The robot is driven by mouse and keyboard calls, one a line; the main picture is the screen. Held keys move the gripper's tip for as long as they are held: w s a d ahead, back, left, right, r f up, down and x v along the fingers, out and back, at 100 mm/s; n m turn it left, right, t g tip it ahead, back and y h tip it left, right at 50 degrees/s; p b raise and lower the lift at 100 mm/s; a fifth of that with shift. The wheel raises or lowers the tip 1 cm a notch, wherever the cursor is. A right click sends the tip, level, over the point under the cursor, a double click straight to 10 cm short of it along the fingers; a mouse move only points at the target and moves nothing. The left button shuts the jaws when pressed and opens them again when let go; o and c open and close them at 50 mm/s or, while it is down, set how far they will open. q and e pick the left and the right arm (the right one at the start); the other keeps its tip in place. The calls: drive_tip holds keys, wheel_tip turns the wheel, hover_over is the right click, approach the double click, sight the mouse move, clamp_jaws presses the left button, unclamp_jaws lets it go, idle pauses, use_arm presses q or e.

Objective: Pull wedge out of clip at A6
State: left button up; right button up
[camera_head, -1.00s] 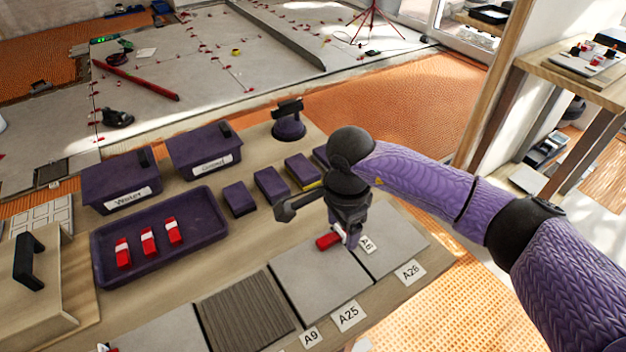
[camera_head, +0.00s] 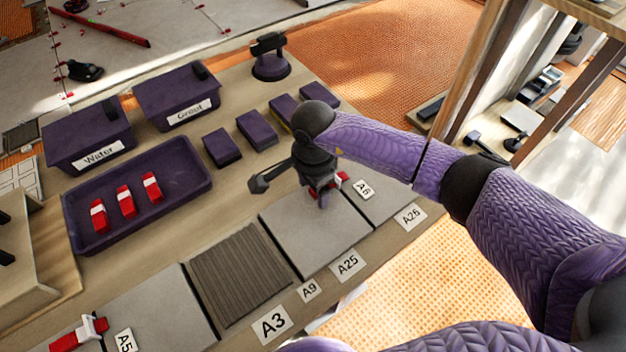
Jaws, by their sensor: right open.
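The red wedge at A6 (camera_head: 342,176) shows beside the A6 label (camera_head: 363,188), at the joint between two grey tiles. My right gripper (camera_head: 322,200) points down over it, its jaws open around or just in front of the wedge. The gripper hides most of the wedge and the clip there, so I cannot tell whether the fingers touch it. My left gripper is not in view.
A purple tray (camera_head: 190,205) holds several red wedges. Boxes marked Water (camera_head: 75,140) and Grout (camera_head: 165,98) stand behind it. Purple blocks (camera_head: 222,148) lie near my right gripper. Another red wedge (camera_head: 64,341) sits in a white clip by label A5 (camera_head: 124,341).

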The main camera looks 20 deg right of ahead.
drive_tip(key=shift+c, duration=0.2)
clamp_jaws()
idle(0.6)
